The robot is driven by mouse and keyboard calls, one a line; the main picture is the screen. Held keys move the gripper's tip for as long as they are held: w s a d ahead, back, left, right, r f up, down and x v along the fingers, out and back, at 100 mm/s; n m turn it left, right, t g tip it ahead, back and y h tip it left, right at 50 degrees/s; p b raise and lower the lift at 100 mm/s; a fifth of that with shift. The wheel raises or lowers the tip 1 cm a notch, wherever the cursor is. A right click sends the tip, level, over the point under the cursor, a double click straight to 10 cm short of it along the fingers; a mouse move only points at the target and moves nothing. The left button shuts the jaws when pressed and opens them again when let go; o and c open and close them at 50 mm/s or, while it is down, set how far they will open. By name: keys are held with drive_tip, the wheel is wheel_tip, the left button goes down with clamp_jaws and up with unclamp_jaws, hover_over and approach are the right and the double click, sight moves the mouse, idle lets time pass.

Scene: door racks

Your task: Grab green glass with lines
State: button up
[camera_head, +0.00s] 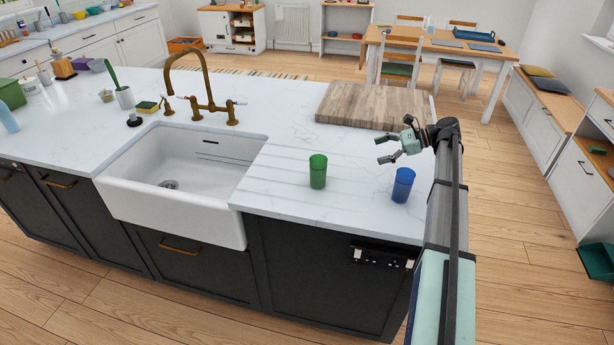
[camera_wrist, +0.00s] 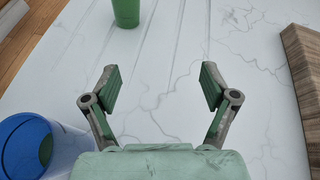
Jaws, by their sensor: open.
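A green glass (camera_head: 318,171) stands upright on the white countertop, right of the sink. It also shows at the top of the wrist view (camera_wrist: 126,12), where its upper part is cut off by the frame edge. A blue glass (camera_head: 403,185) stands to its right, near the counter's right end; its rim shows at lower left in the wrist view (camera_wrist: 30,145). My gripper (camera_head: 380,150) is open and empty, above the counter behind the blue glass and to the right of the green glass. In the wrist view my gripper (camera_wrist: 160,82) has its fingers spread with only countertop between them.
A wooden cutting board (camera_head: 375,103) lies behind my gripper and shows at right in the wrist view (camera_wrist: 305,80). The white sink (camera_head: 170,215) with a brass faucet (camera_head: 206,95) is at left. The counter between the glasses is clear.

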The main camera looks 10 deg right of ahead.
drive_tip(key=s+a+g, duration=0.2)
drive_tip(key=a+g, duration=0.1)
drive_tip(key=a, duration=0.3)
drive_tip(key=p, duration=0.4)
approach(318, 174)
drive_tip(key=shift+n+y, duration=0.3)
drive_tip(key=w+a+f, duration=0.1)
drive_tip(key=f, duration=0.1)
drive_tip(key=w+a+f, duration=0.2)
drive_tip(key=shift+a+f, duration=0.25)
drive_tip(key=shift+a, duration=0.1)
drive_tip(key=p+x, duration=0.2)
drive_tip(key=x, duration=0.2)
drive_tip(key=shift+s+a+r+p, duration=0.1)
drive_tip(key=shift+a+p, duration=0.05)
drive_tip(key=shift+p, duration=0.2)
drive_tip(key=shift+a+f, duration=0.3)
drive_tip(key=shift+a, duration=0.1)
drive_tip(key=c, duration=1.5)
